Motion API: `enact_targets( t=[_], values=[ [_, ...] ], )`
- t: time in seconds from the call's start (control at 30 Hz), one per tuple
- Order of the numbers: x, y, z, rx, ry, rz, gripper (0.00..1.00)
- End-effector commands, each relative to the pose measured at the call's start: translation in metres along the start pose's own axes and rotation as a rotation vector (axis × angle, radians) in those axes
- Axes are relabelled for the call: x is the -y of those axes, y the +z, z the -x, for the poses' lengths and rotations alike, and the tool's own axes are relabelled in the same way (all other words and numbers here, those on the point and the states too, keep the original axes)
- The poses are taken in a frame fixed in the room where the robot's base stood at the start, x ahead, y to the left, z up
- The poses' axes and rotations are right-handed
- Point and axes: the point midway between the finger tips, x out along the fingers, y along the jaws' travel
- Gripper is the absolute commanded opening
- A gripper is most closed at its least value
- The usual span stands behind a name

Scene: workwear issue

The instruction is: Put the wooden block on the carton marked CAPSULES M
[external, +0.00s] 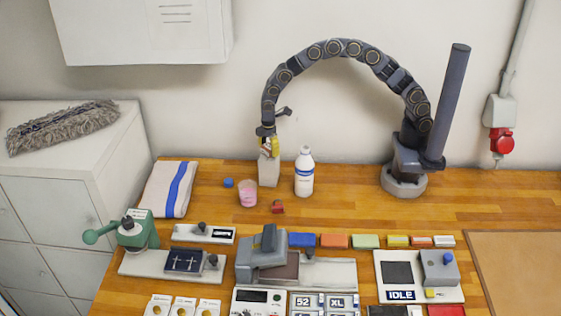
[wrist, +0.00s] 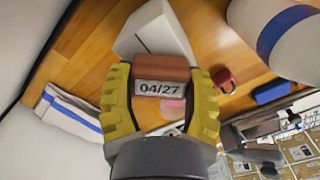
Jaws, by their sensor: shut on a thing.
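My gripper (external: 269,149) points down with its yellow fingers just over the top of a pale upright carton (external: 268,172) at the back of the bench. In the wrist view my gripper (wrist: 160,105) is shut on a reddish-brown wooden block (wrist: 161,74) with a label reading 04/27. The pale carton (wrist: 150,32) shows behind the block in that view. No marking on the carton is readable. I cannot tell whether the block touches the carton. In the external view the block is mostly hidden by the fingers.
A white bottle (external: 304,172) with a blue band stands close right of the carton. A pink cup (external: 248,194), a blue piece (external: 228,183) and a red piece (external: 277,207) lie nearby. A striped towel (external: 169,190) is on the left.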

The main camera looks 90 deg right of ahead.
Motion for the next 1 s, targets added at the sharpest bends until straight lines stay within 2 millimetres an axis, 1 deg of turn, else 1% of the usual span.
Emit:
enact_targets(
  t=[0.07,0.1,0.13,0.43,0.57,0.67,0.8,1.0],
  values=[
    [0.0,0.001,-0.003,0.001,-0.001,0.0,0.27],
    [0.0,0.0,-0.002,0.001,-0.001,0.0,0.7],
    [0.0,0.0,-0.002,0.001,-0.001,0.0,0.81],
    [0.0,0.0,-0.002,0.001,-0.001,0.0,0.81],
    [0.0,0.0,0.006,-0.001,0.0,0.0,0.81],
    [-0.001,0.0,0.021,0.0,0.0,-0.001,0.81],
    [-0.001,0.0,0.053,-0.004,0.003,-0.001,0.81],
    [-0.001,0.0,0.093,-0.001,0.002,0.001,0.81]
  ],
)
